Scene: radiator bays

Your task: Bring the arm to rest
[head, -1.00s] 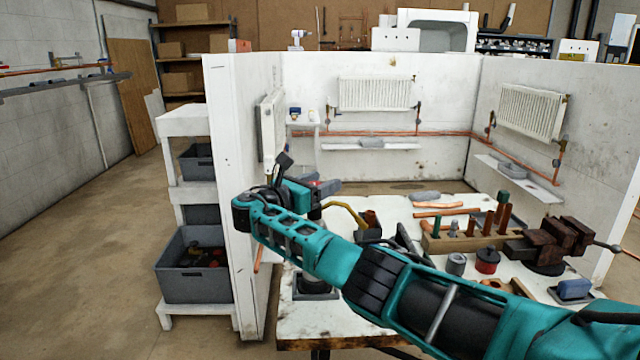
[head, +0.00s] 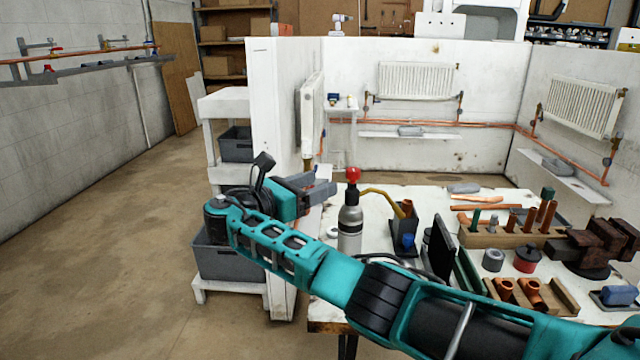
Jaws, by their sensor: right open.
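My right arm (head: 310,260) is teal and black and reaches across the front of the view from the lower right. Its right gripper (head: 318,188) is at the far end, left of centre, with grey fingers pointing right. The fingers are open, and I see nothing between them. The gripper is in front of the white partition's edge, left of the workbench (head: 400,190). My left gripper is not in view.
A grey bottle with a red top (head: 350,225) stands on the bench just right of the gripper. A wooden pipe rack (head: 490,238), a vise (head: 600,245) and a dark upright panel (head: 440,248) are further right. Grey bins (head: 225,262) sit at left. The floor at far left is clear.

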